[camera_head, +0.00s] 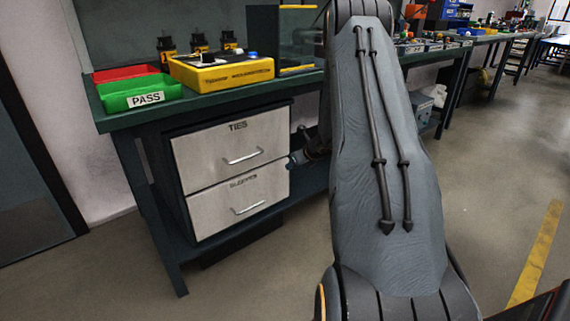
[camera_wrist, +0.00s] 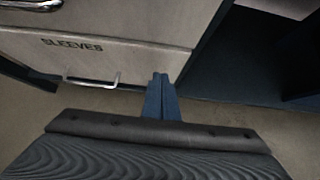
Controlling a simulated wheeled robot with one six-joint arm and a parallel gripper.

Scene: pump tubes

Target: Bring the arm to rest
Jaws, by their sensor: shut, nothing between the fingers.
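My gripper (camera_wrist: 160,80) shows in the wrist view with its two narrow blue-grey fingers together and nothing between them. It is in front of the SLEEVES drawer (camera_wrist: 130,58), to the right of that drawer's handle. In the head view my arm (camera_head: 385,150) rises large through the middle and right. A small dark part near the right edge of the drawers may be my gripper, but most of it is hidden behind the arm.
A green workbench (camera_head: 130,121) holds a green PASS tray (camera_head: 125,86), a red tray (camera_head: 122,73) and a yellow device (camera_head: 222,70). Below are the closed TIES drawer (camera_head: 225,150) and the closed lower drawer (camera_head: 240,200). Open floor (camera_head: 500,165) lies to the right.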

